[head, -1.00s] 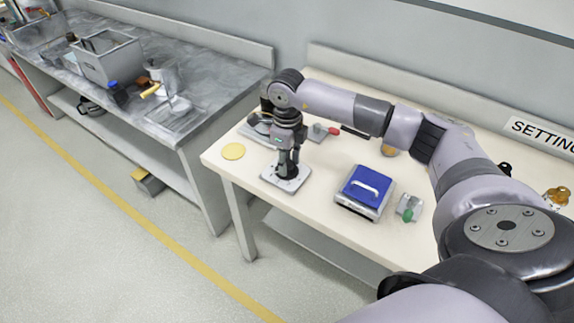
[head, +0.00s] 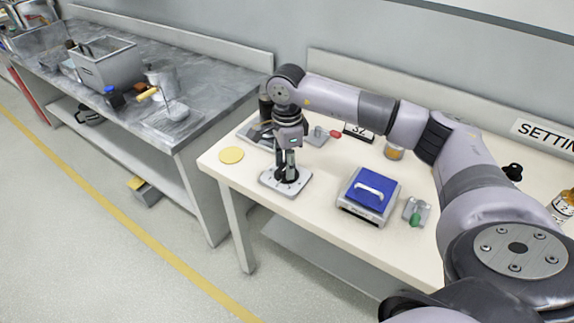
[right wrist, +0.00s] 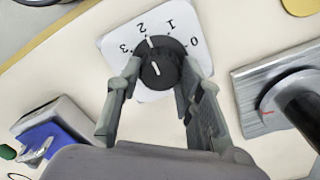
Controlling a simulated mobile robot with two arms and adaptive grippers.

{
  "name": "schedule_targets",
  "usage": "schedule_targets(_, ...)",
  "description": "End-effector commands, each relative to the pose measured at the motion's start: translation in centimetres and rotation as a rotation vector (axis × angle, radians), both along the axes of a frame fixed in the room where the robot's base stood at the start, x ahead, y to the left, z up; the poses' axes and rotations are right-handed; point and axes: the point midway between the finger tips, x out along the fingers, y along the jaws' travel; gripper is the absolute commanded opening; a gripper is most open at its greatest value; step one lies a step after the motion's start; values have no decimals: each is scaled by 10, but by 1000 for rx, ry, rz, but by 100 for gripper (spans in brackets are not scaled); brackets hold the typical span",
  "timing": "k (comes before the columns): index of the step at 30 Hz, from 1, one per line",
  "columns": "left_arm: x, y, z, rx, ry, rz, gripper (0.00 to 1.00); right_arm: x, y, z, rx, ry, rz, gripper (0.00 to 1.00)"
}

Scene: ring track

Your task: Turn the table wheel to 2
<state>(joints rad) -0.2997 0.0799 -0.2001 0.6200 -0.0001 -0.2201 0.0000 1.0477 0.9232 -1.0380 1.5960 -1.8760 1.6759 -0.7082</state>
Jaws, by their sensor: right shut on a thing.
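The table wheel is a black dial (right wrist: 160,62) on a white plate (right wrist: 118,47) with the numerals 0, 1, 2 and 3. In the right wrist view, a white mark at the dial's rim lies by the numeral 2, and a second white line shows on its raised middle. The plate (head: 268,180) lies near the table's front left in the head view. My right gripper (head: 288,178) points down over it. In the right wrist view its fingers (right wrist: 153,105) are on both sides of the dial, shut on it. My left gripper is out of view.
A blue-topped device (head: 370,192) and a small green-handled fixture (head: 416,212) stand right of the plate. A yellow disc (head: 231,155) lies to its left. A grey-based fixture with a red-tipped lever (head: 335,134) is behind. A grey bench (head: 205,95) stands at left.

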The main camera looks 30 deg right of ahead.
Motion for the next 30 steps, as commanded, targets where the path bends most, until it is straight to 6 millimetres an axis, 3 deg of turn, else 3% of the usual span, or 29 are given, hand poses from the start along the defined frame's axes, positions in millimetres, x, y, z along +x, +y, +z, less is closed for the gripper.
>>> schedule_targets(18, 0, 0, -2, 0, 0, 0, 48, 1, 0, 1, 1, -3, 36, 6)
schedule_targets(19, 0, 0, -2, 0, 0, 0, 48, 1, 0, 1, 1, -3, 36, 36)
schedule_targets(27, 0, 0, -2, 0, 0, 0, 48, 0, 0, 1, 1, -1, 36, 54)
schedule_targets(30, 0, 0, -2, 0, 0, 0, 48, 0, 0, 0, 1, -1, 36, 55)
